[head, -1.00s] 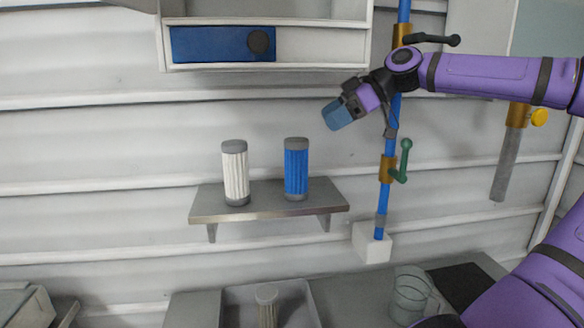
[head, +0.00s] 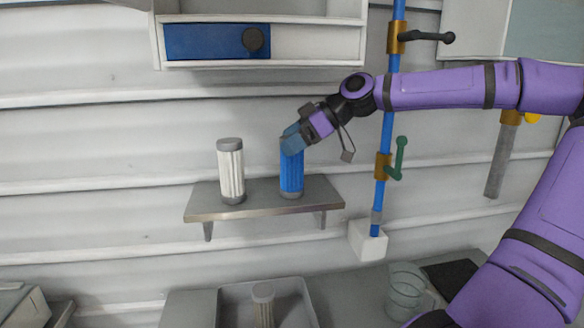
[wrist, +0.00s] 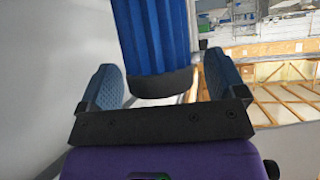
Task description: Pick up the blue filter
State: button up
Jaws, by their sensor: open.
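The blue filter (head: 291,178) is a pleated cylinder with a grey bottom cap, standing upright on the wall shelf. My gripper (head: 292,139) is at its upper end in the head view and covers its top. In the wrist view the blue pleats and a dark cap of the filter (wrist: 150,40) lie between the two open blue fingers of my gripper (wrist: 163,82). Room shows beside the filter, and I cannot tell whether either finger touches it.
A white filter (head: 231,172) stands on the same grey shelf (head: 262,205), left of the blue one. A blue vertical pipe (head: 386,130) with valve handles is to the right. A cabinet with a blue panel (head: 205,41) is above. Below are a grey tray (head: 290,292) and a clear jug (head: 405,290).

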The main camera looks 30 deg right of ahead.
jog(key=shift+c, duration=0.5)
jog(key=c, duration=1.3)
jog(key=shift+o, duration=0.2)
jog(key=shift+r, duration=0.1)
